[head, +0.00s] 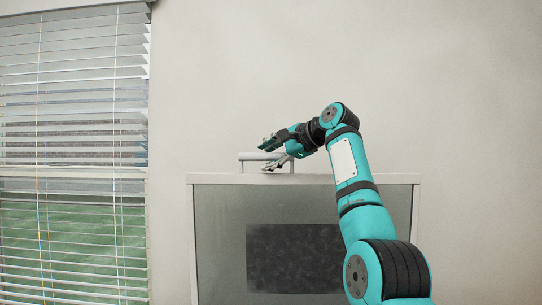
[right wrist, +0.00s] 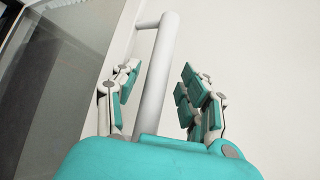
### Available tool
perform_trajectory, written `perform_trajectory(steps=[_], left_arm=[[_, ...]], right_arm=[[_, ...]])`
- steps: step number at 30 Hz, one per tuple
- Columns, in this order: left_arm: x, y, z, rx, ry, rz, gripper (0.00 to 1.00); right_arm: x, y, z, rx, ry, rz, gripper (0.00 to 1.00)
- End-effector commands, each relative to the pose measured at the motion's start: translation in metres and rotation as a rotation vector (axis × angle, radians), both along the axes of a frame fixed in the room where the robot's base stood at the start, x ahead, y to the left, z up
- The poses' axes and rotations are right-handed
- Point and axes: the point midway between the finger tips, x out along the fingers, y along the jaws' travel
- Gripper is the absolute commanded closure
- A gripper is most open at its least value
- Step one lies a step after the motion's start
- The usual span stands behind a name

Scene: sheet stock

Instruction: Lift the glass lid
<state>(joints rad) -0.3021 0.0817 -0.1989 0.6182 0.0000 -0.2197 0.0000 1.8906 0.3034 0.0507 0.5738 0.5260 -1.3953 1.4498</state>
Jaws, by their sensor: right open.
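The glass lid (head: 216,245) is a grey see-through panel in a pale frame, standing upright in front of me in the head view. It also shows at the left of the right wrist view (right wrist: 62,75). A pale bar handle (head: 246,157) stands on short posts above its top edge. My right gripper (head: 267,157) is at the handle, with open fingers above and below the bar. In the right wrist view the handle (right wrist: 157,75) runs between the two fingers, with a gap to the right finger. My left gripper is out of view.
A dark speckled rectangle (head: 290,262) shows at the glass, partly hidden by my right arm. A window with white blinds (head: 75,150) is at the left. A plain pale wall (head: 230,70) stands behind, and the room above the handle is clear.

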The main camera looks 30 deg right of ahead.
Motion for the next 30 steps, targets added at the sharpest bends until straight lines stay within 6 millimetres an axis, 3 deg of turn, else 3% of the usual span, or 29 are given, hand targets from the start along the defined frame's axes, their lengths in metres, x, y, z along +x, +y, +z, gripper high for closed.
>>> perform_trajectory(steps=[8, 15, 21, 30], left_arm=[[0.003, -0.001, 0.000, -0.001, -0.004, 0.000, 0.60], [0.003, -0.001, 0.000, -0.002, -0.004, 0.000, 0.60], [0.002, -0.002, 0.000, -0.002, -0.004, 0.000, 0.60], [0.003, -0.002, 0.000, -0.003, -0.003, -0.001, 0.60]], right_arm=[[-0.020, -0.008, 0.008, -0.001, -0.003, -0.002, 0.56], [-0.069, -0.025, 0.026, -0.002, -0.005, -0.003, 0.56], [-0.097, -0.034, 0.037, 0.000, -0.004, -0.001, 0.56], [-0.109, -0.037, 0.041, 0.000, -0.002, 0.000, 0.56]])
